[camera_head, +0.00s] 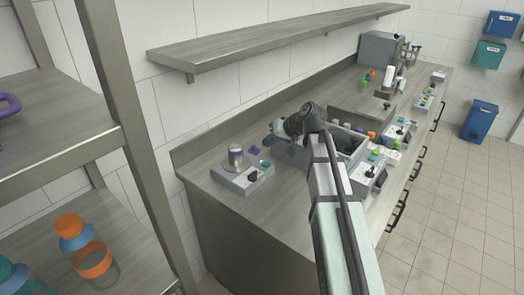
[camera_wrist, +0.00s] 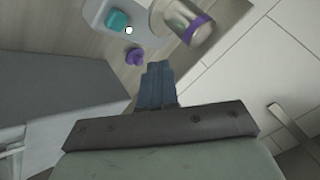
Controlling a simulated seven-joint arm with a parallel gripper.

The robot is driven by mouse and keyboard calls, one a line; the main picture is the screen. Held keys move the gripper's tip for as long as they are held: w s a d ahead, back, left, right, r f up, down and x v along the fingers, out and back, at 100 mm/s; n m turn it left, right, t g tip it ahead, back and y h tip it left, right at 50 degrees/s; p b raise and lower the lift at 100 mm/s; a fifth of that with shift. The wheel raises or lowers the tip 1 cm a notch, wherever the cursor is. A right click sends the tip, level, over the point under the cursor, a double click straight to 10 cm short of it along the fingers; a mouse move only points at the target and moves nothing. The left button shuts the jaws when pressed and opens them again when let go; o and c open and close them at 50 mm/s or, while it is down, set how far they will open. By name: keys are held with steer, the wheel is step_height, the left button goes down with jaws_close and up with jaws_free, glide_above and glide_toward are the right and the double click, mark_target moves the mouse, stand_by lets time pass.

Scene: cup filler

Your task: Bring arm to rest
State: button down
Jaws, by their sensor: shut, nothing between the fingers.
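My gripper (camera_wrist: 156,72) points down the middle of the wrist view with its two fingers together and nothing between them. In the head view my arm reaches out over the counter, and the gripper end (camera_head: 275,130) is above the counter near the wall. A clear cup with a purple band (camera_head: 236,156) stands on a grey box-shaped device (camera_head: 243,178) to the left of my gripper. The cup also shows in the wrist view (camera_wrist: 186,22), beyond the fingertips and apart from them.
A grey open bin (camera_head: 290,154) stands under my arm, partly hidden by it. Small devices with coloured knobs (camera_head: 368,175) line the counter to the right. A shelf (camera_head: 270,40) hangs on the wall above. A rack with bottles (camera_head: 75,240) stands at the left.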

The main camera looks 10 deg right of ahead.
steer(key=s+a+f+m+g+y, duration=0.1)
steer(key=s+a+f+m+g, duration=0.15)
steer(key=s+a, duration=0.55)
steer(key=s+a+f+m+g+y, duration=0.1)
steer(key=s+a+f+m, duration=0.2)
steer(key=s+a, duration=0.55)
steer(key=s+a+f+n+g+h, duration=0.15)
steer(key=s+a+f+n, duration=0.35)
steer(key=f, duration=0.5)
steer(key=s+a+f+n+g, duration=0.3)
steer(key=a+f+n, duration=0.35)
steer(key=f, duration=0.45)
steer(key=s+d+f+m+g+h, duration=0.3)
steer(key=s+d+f+g+h, duration=0.1)
steer(key=s+d+f, duration=1.15)
steer(key=s+d+f+m+h, duration=0.2)
steer(key=s+d+f, duration=0.4)
steer(key=d, duration=0.3)
steer(key=s+d+f+m+h, duration=0.1)
steer(key=s+d+f+m, duration=0.1)
steer(key=s+d+f, duration=0.4)
steer(key=d+f, duration=0.3)
steer(key=shift+s+f+g+h, duration=0.2)
steer(key=shift+s+g+h, duration=0.1)
steer(key=shift+h, duration=0.05)
